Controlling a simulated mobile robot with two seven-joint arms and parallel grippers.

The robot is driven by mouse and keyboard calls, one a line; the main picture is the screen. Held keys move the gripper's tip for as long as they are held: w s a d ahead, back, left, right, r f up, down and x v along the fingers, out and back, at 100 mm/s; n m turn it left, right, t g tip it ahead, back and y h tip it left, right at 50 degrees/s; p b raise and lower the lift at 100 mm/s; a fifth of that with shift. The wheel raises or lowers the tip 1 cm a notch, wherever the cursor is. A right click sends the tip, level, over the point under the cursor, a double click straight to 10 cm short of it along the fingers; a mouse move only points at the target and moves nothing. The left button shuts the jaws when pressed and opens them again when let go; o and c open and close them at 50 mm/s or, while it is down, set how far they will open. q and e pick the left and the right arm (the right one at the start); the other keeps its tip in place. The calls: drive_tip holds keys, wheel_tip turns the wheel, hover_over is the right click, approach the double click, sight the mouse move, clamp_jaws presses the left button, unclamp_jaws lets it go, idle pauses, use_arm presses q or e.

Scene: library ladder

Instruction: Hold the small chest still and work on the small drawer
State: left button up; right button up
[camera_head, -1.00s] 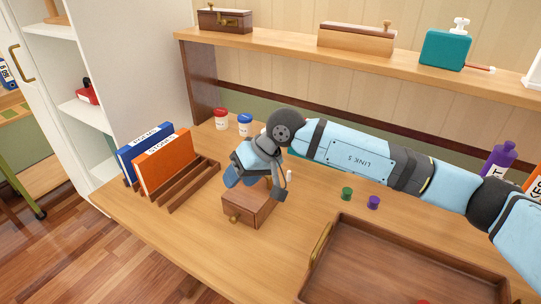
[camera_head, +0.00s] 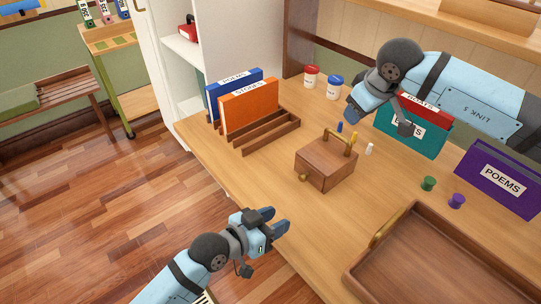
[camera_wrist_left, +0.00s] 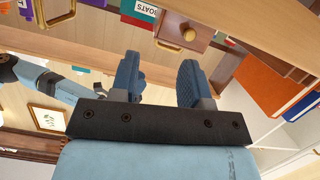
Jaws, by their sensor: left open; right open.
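The small chest (camera_head: 325,165) is a brown wooden box with a brass handle (camera_head: 341,139) on top. It stands on the desk near its front edge. Its small drawer (camera_head: 312,176) faces front left, has a brass knob (camera_head: 303,178) and looks closed. My left gripper (camera_head: 281,222) is open and empty, apart from the chest, in front of the desk edge. In the left wrist view the knob (camera_wrist_left: 189,34) shows beyond the open fingers (camera_wrist_left: 160,80). My right gripper (camera_head: 379,120) is open above the desk, behind and right of the chest, touching neither chest nor handle.
A wooden rack (camera_head: 270,133) with a blue and an orange book stands left of the chest. A tray (camera_head: 445,265) lies at front right. Jars (camera_head: 334,87), small pegs (camera_head: 369,149) and upright books (camera_head: 412,136) stand behind. Bare desk lies between chest and tray.

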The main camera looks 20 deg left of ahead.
sight(339, 137)
use_arm(q)
drive_tip(key=w+d+m+g+h, duration=0.1)
drive_tip(key=w+m, duration=0.1)
drive_tip(key=w+d+r+m+g+h, duration=0.1)
drive_tip(key=w+d+m+g, duration=0.1)
drive_tip(key=shift+w+d, duration=0.2)
drive_tip(key=w+m+g, duration=0.2)
drive_tip(key=shift+w+r+g, duration=0.15)
drive_tip(key=shift+g, duration=0.15)
drive_tip(key=w+a+m+g, duration=0.1)
drive_tip(key=w, duration=0.1)
drive_tip(key=w+a+r+m+g, duration=0.1)
drive_tip(key=w+a+m, duration=0.1)
drive_tip(key=shift+g, duration=0.4)
drive_tip(key=w+a+r+m+g+y, duration=0.1)
drive_tip(key=w+a+r, duration=0.2)
drive_tip(key=a, duration=0.2)
drive_tip(key=shift+w+a+g, duration=0.2)
drive_tip(key=shift+w+g, duration=0.1)
drive_tip(key=shift+g, duration=0.1)
use_arm(e)
drive_tip(key=x, duration=1.3)
drive_tip(key=shift+w+a+f, duration=0.1)
drive_tip(key=shift+a+f, duration=0.1)
drive_tip(key=shift+f, duration=0.15)
